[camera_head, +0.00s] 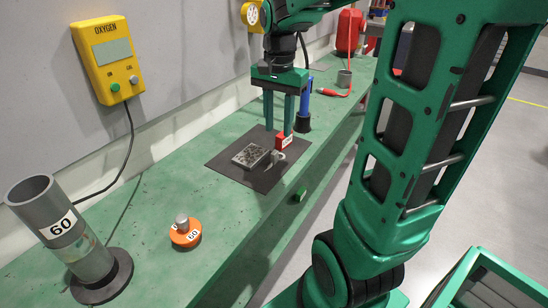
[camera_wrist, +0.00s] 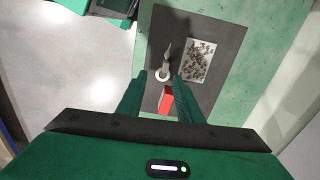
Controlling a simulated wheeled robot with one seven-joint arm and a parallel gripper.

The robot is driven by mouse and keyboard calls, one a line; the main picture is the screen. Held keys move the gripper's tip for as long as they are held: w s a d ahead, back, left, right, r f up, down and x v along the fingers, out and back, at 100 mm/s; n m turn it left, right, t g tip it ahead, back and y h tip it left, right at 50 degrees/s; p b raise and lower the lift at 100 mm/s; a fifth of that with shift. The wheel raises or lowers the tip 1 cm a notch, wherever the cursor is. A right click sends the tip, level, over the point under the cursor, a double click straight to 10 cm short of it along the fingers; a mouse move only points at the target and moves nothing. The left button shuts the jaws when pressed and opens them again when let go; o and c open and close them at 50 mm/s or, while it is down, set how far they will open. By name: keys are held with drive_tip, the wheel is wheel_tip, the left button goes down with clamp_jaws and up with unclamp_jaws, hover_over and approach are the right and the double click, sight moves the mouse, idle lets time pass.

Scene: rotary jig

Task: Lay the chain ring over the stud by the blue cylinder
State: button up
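The blue cylinder (camera_head: 305,102) stands behind my gripper. No stud shows clearly by it.
A speckled grey plate (camera_head: 249,156) lies on the mat. A yellow oxygen box (camera_head: 108,60) hangs on the wall. Bench between is clear.

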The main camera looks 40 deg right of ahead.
sight(274, 151)
drive_tip(key=shift+w+f, duration=0.45)
drive_tip(key=shift+w, duration=0.3)
drive_tip(key=shift+d+f, duration=0.1)
drive_tip(key=shift+f, duration=4.85)
drive_tip(key=shift+c, duration=0.5)
drive_tip(key=shift+w, duration=0.1)
clamp_jaws()
